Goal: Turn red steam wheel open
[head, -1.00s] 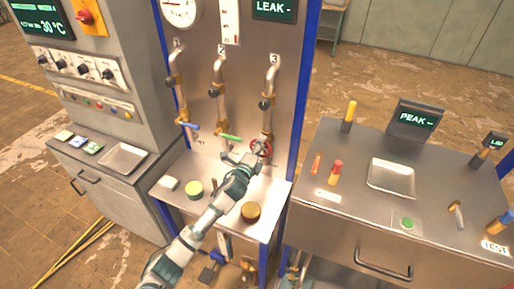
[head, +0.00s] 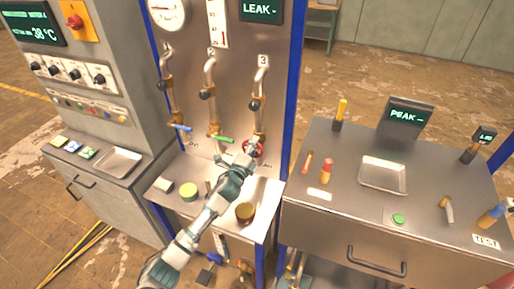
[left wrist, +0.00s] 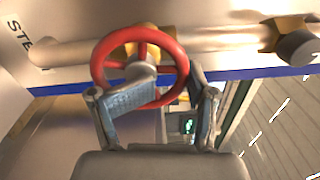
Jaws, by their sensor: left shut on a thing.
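The red steam wheel (head: 253,148) sits on the lower end of pipe 3 on the metal panel. In the left wrist view the red wheel (left wrist: 183,66) is large, with its spokes and hub showing. My left gripper (head: 240,158) reaches up to it from below. In the left wrist view its two fingers (left wrist: 152,97) stand at the wheel's lower rim, and the gripper is shut on the wheel. The left finger overlaps the lower part of the wheel. My right gripper is not in view.
Blue (head: 180,128) and green (head: 221,139) valve handles are on the pipes to the left. A yellow-green tin (head: 189,192) and a brown jar (head: 245,213) stand on the shelf below. A bench with a metal tray (head: 383,175) is at the right.

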